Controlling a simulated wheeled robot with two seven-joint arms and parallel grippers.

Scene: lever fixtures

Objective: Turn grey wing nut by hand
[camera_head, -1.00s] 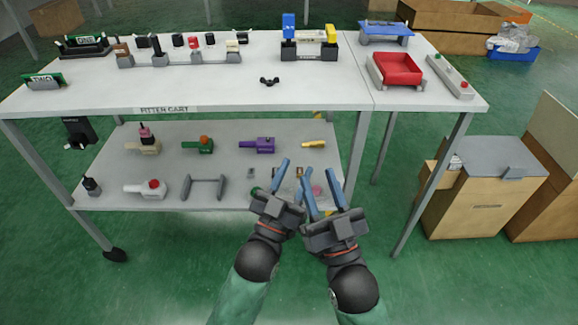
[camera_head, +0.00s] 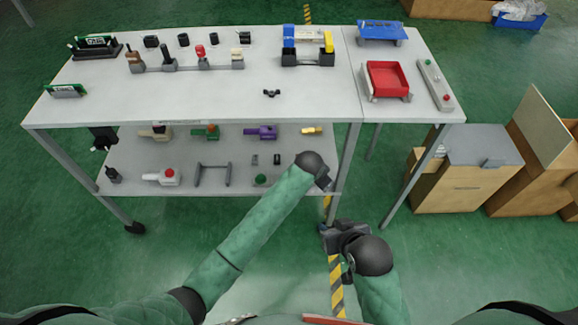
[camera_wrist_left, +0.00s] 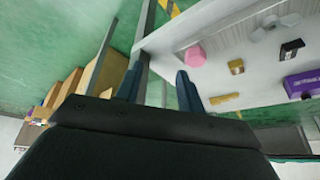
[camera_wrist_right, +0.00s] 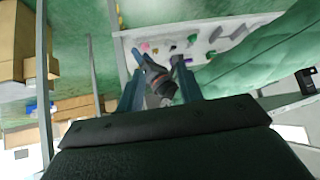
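A small dark wing nut (camera_head: 271,93) lies on the bare front part of the white cart top (camera_head: 215,100), in the head view. My left arm reaches across to the right, and its gripper (camera_head: 326,182) is in front of the lower shelf, apart from the wing nut. In the left wrist view the left gripper's blue fingers (camera_wrist_left: 157,75) stand apart with nothing between them. My right gripper (camera_head: 334,232) is lower, near the floor stripe in the picture. Its fingers (camera_wrist_right: 156,65) stand apart in the right wrist view. My left gripper (camera_wrist_right: 158,78) shows beyond them.
Lever fixtures (camera_head: 168,64) stand along the back of the top. A blue and yellow fixture (camera_head: 308,50) stands behind the wing nut, and a red tray (camera_head: 388,80) is to the right. The lower shelf (camera_head: 225,176) holds several parts. Cardboard boxes (camera_head: 462,185) stand at right.

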